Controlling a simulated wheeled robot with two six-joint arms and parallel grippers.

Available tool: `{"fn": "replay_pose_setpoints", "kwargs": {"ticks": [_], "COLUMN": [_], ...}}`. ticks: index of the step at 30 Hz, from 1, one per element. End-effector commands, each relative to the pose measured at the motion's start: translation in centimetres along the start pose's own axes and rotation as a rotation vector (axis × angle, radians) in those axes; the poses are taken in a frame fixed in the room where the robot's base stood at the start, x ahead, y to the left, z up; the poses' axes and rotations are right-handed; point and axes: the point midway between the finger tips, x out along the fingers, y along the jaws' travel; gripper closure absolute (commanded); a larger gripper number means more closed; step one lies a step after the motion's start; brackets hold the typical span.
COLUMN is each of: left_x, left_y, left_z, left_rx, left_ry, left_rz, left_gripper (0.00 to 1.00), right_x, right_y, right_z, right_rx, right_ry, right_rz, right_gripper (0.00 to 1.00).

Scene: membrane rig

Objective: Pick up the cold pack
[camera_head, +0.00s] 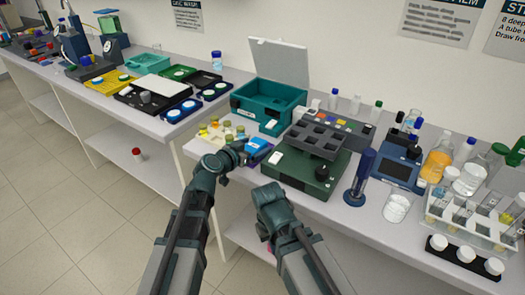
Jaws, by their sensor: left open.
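A small blue pack (258,147), which looks like the cold pack, lies near the front edge of the right bench, left of the dark green device. My left gripper (242,153) is open just beside the blue pack, on its left. The arm covers part of that spot, and I cannot tell whether the fingers touch the pack. My right arm comes up at the lower middle, in front of the bench. Its gripper fingers do not show.
Behind is an open teal box (268,102). The dark green device (309,180) carries a grey block (313,139). A blue upright tool (360,172) and a glass beaker (397,208) stand to the right.

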Motion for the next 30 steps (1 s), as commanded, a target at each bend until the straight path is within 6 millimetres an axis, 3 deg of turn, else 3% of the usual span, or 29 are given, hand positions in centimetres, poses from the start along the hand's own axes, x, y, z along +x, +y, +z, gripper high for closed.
{"fn": "replay_pose_setpoints", "kwargs": {"ticks": [7,24,30], "left_x": [0.17,0.17,0.18], "left_y": [-0.22,-0.2,-0.21], "left_z": [0.04,0.04,0.02], "left_rx": [0.0,0.0,0.0], "left_ry": [0.0,0.0,0.001], "left_rz": [0.001,0.001,0.0], "left_gripper": [0.0,1.0,1.0], "right_x": [0.09,0.09,0.08], "right_y": [-0.03,-0.03,-0.02], "right_z": [-0.02,-0.02,-0.02], "right_rx": [0.0,0.0,0.0], "right_ry": [0.0,0.0,0.0], "right_rz": [0.0,0.0,0.0], "right_gripper": [1.0,1.0,1.0]}}
